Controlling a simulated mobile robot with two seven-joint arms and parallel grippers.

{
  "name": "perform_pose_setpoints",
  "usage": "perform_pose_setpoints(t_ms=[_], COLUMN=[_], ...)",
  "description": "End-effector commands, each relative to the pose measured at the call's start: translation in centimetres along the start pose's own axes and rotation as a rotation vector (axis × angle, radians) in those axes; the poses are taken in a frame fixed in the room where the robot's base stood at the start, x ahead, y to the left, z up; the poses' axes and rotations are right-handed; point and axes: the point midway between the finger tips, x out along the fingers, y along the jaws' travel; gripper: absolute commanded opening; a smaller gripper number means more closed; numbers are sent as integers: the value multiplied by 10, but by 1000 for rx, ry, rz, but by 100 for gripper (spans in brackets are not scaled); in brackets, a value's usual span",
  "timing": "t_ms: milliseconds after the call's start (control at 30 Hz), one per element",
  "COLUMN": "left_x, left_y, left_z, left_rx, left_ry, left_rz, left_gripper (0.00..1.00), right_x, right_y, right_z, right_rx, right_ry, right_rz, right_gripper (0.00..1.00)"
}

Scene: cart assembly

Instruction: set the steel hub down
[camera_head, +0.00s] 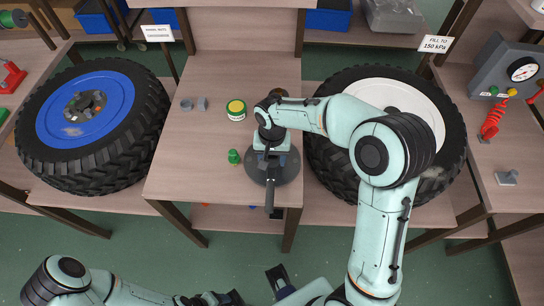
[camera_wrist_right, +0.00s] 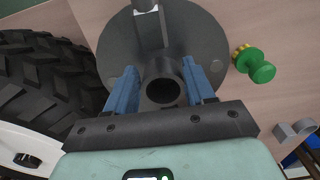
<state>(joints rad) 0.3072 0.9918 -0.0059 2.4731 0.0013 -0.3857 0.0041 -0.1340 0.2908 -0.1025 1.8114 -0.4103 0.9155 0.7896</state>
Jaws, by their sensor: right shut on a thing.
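The steel hub (camera_head: 290,170) is a dark grey round flange at the right front of the middle table. It also shows in the right wrist view (camera_wrist_right: 200,38), with a hollow tube at its centre. My right gripper (camera_head: 270,150) is above the flange. In the right wrist view its blue fingers (camera_wrist_right: 163,88) are on both sides of the tube, shut on it. A grey bar lies across the flange's edge. I cannot tell whether the flange touches the tabletop. My left arm is low at the bottom left; its finger opening is not clear.
A blue-rimmed wheel (camera_head: 85,115) lies left, a white-rimmed one (camera_head: 445,160) right. The tabletop's front left (camera_head: 190,170) is clear.

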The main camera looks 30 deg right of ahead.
Motion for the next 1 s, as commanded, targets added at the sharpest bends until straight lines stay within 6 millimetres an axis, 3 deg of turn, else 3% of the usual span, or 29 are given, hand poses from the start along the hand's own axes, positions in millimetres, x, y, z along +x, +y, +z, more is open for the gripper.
perform_pose_setpoints(t_ms=[167,200,233,267,667,1000], left_x=[3,2,2,2,-1,-10], left_y=[-1,-1,-1,-1,0,4], left_z=[0,0,0,0,0,-1], left_rx=[0,0,0,0,0,1], left_ry=[-1,-1,-1,-1,1,4], left_rz=[0,0,0,0,0,1], left_gripper=[64,64,64,64,64,64], right_x=[2,3,3,3,-7,-77], right_y=[-1,0,0,0,0,-1], right_z=[-1,0,0,0,-1,-1], right_rx=[0,0,0,0,0,0], right_ry=[4,0,0,0,2,5], right_rz=[-3,0,0,0,-2,-5], right_gripper=[0,67,76,79,79,79])
